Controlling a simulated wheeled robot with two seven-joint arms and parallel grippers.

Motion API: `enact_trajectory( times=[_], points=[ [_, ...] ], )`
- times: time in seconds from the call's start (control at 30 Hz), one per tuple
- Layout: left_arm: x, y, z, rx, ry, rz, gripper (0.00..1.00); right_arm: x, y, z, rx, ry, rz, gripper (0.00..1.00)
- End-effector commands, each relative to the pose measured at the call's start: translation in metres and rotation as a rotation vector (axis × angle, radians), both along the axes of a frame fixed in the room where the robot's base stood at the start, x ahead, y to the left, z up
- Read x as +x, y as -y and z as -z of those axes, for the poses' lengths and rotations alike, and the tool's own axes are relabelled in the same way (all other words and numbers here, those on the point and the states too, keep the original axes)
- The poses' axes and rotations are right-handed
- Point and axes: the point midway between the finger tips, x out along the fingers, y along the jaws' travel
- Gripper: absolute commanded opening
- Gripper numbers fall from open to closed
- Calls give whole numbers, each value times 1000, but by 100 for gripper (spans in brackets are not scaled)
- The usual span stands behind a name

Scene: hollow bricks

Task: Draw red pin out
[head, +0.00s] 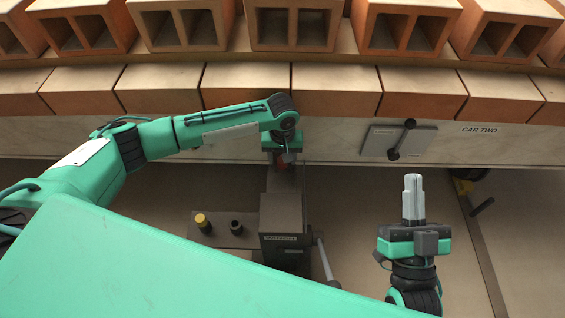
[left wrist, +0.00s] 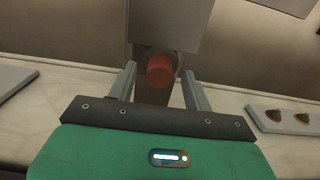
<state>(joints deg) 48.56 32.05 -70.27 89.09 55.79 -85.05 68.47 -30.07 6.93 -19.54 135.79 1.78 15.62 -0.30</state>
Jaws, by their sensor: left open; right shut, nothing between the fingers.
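The red pin (left wrist: 160,70) shows its round red end in the left wrist view, in front of a dark upright post. In the head view only a small bit of the red pin (head: 282,166) shows, mostly hidden under my left gripper. My left gripper (head: 284,158) is open at the post. In the left wrist view its two fingers (left wrist: 158,76) stand on either side of the red end, with visible gaps. My right gripper (head: 413,178) is shut and empty, pointing up at the right, apart from the post.
Rows of hollow bricks (head: 296,28) stand on the car along the back. A grey panel with a dark handle (head: 399,141) is on the car's side. A dark machine (head: 284,222) with a lever (head: 325,262) stands below. A yellow-topped knob (head: 202,222) and a dark knob (head: 236,227) are left of it.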

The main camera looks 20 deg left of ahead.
Motion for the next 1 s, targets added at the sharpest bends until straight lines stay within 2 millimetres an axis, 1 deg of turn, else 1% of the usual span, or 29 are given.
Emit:
enact_trajectory(
  times=[0.1, 0.2, 0.53, 1.0],
  points=[
    [-1, 1, 9, -1, -3, 0, 51, 1, -2, 5, -8, -31, -5, 0],
    [0, 0, 12, -1, -1, 0, 51, 1, -3, 8, -11, -46, -7, 0],
    [0, 0, 14, 0, 0, 1, 51, 1, -3, 10, -12, -52, -8, 0],
    [-1, 0, 12, -1, -2, 0, 51, 1, -3, -3, -11, -51, -8, 0]
  ],
)
